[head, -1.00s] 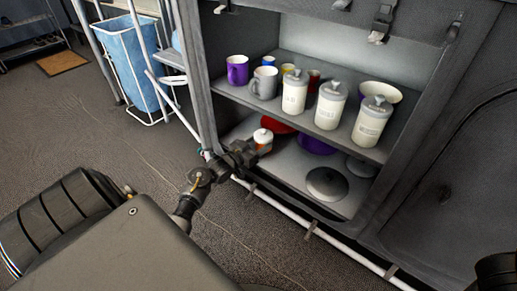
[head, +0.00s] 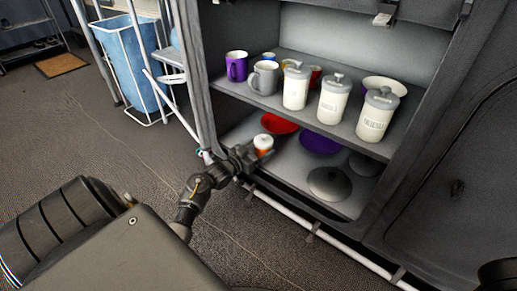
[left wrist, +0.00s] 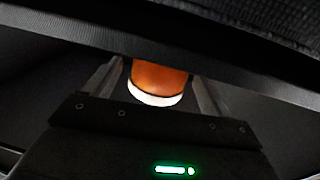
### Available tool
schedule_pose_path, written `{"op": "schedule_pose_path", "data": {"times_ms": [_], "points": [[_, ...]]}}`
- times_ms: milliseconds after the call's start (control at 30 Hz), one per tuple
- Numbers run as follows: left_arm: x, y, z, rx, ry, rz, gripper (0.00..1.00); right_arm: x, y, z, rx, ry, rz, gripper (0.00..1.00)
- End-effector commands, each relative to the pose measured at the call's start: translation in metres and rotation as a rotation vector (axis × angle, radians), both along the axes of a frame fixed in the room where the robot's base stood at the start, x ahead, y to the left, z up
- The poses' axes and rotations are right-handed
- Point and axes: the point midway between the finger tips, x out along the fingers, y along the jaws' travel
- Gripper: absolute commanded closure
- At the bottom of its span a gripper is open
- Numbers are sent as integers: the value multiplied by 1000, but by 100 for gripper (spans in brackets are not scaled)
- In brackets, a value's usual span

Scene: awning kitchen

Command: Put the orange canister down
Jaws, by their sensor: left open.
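The orange canister (head: 263,147) has a white lid and stands upright on the lower shelf (head: 290,165) of the grey cabinet, near its front left. My left gripper (head: 252,157) is at the shelf's front edge, open, with its fingers pointing at the canister. In the left wrist view the canister (left wrist: 160,78) shows orange with a white band, between the two spread fingers, with a gap on each side. The shelf edge hides part of it there. My right gripper is not in view.
A red plate (head: 280,123), a purple plate (head: 320,142) and a dark lid (head: 329,184) lie on the lower shelf. The upper shelf above holds mugs and white jars (head: 333,100). A white rail (head: 285,213) runs along the cabinet's foot.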

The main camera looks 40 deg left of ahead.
Motion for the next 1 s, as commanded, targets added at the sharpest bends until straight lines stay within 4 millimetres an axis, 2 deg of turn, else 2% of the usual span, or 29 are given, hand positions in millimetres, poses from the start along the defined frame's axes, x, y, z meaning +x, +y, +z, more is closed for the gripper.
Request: {"op": "schedule_pose_path", "data": {"times_ms": [167,233,700,833,1000], "points": [[0,0,4,0,-1,0,17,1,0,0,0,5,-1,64],[-7,0,5,0,2,0,17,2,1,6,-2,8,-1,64],[-97,8,6,-1,4,0,17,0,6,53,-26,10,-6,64],[-112,10,5,-1,2,0,17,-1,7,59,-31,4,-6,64],[-119,11,3,-1,-1,0,17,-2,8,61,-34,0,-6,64]]}}
